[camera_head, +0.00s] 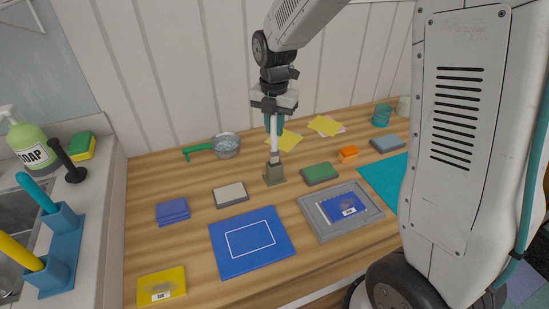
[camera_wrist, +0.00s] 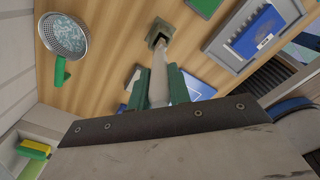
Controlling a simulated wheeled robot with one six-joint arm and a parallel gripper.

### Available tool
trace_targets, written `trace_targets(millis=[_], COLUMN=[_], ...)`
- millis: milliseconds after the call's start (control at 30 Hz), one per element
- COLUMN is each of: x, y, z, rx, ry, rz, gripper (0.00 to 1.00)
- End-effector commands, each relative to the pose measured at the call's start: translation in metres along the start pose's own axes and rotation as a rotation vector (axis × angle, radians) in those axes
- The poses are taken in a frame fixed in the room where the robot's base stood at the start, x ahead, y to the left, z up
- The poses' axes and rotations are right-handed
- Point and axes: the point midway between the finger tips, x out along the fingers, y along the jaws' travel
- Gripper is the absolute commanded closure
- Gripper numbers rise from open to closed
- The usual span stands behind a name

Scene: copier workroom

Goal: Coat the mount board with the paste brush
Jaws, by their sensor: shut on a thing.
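My gripper (camera_head: 273,124) is shut on the white handle of the paste brush (camera_head: 274,148), which stands upright. In the wrist view, my green fingers (camera_wrist: 159,88) are on both sides of the brush handle (camera_wrist: 157,66). The brush's lower end meets a small olive-grey square holder (camera_head: 274,176), also in the wrist view (camera_wrist: 160,32); the bristles are hidden. A flat blue board (camera_head: 220,250) with a white rectangle outline lies in front. A grey tray (camera_head: 375,211) to its right holds a blue labelled piece (camera_head: 343,206). I cannot tell for sure which is the mount board.
A green-handled strainer (camera_head: 227,146) lies at the back left. A grey-white block (camera_head: 231,194) and green block (camera_head: 320,173) flank the holder. Yellow sheets (camera_head: 325,125), an orange block (camera_head: 348,153) and a teal cup (camera_head: 381,116) stand behind. A yellow labelled piece (camera_head: 162,284) lies front left.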

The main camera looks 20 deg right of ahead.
Motion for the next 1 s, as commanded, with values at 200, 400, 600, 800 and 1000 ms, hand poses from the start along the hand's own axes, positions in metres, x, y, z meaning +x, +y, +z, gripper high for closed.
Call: trace_targets(millis=[200,400,600,800,1000], x=[-0.021,-0.037,-0.043,-0.043,-0.043], y=[0.0,0.0,0.0,0.0,0.0], z=[0.0,0.0,0.0,0.0,0.0], rx=[0.0,0.0,0.0,0.0,0.0], ry=[-0.001,0.0,0.0,0.0,0.0], rz=[0.001,0.001,0.0,-0.001,-0.001], gripper=[0.99,0.99,0.99,0.99,0.99])
